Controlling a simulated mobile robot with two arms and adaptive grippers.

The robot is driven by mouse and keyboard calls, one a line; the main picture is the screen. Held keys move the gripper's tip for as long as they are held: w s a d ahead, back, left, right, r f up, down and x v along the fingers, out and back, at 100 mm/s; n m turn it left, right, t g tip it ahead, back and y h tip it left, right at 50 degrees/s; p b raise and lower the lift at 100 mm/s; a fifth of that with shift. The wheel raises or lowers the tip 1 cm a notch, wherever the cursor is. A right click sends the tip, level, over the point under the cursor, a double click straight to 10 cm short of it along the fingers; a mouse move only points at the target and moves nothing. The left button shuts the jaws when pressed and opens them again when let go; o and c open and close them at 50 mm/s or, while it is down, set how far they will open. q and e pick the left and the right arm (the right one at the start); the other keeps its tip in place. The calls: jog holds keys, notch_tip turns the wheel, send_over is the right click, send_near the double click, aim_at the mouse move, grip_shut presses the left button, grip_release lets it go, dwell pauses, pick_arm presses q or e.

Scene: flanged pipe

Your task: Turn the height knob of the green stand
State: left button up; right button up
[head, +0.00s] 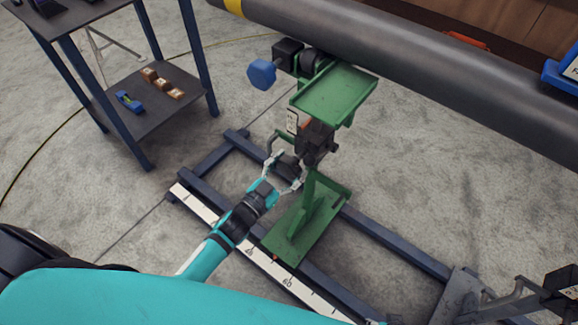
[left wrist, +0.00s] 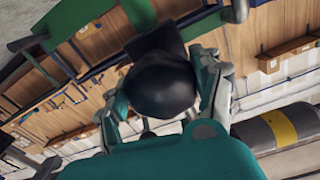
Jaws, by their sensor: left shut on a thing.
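The green stand (head: 335,93) stands on a dark blue rail frame under the grey pipe, with its green base plate (head: 290,240) below. A dark round knob (head: 287,166) sticks out from its dark middle block, low on the left side. My left gripper (head: 284,172) has its fingers on either side of this knob and is shut on it. In the left wrist view the black knob (left wrist: 160,85) fills the middle, between the gripper's fingers (left wrist: 165,95), and hides what lies behind it. My right gripper is not in view.
The large grey pipe (head: 420,70) runs across the top above the stand. A blue knob (head: 262,74) sticks out at the stand's upper left. A ruler strip (head: 250,250) lies along the rail frame (head: 395,240). A dark shelf table (head: 150,110) stands at the left.

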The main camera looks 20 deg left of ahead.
pick_arm(q)
jog(key=m, duration=0.2)
jog(key=shift+m, duration=0.4)
jog(key=m, duration=0.2)
jog(key=shift+a+m, duration=0.1)
jog(key=shift+m, duration=0.3)
jog(key=m, duration=0.2)
jog(key=shift+m, duration=1)
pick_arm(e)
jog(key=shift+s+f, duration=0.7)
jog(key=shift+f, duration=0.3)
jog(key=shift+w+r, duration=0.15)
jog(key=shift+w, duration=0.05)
pick_arm(q)
jog(key=o, duration=1.1)
jog(key=shift+c, duration=0.2)
jog(key=shift+o, duration=0.6)
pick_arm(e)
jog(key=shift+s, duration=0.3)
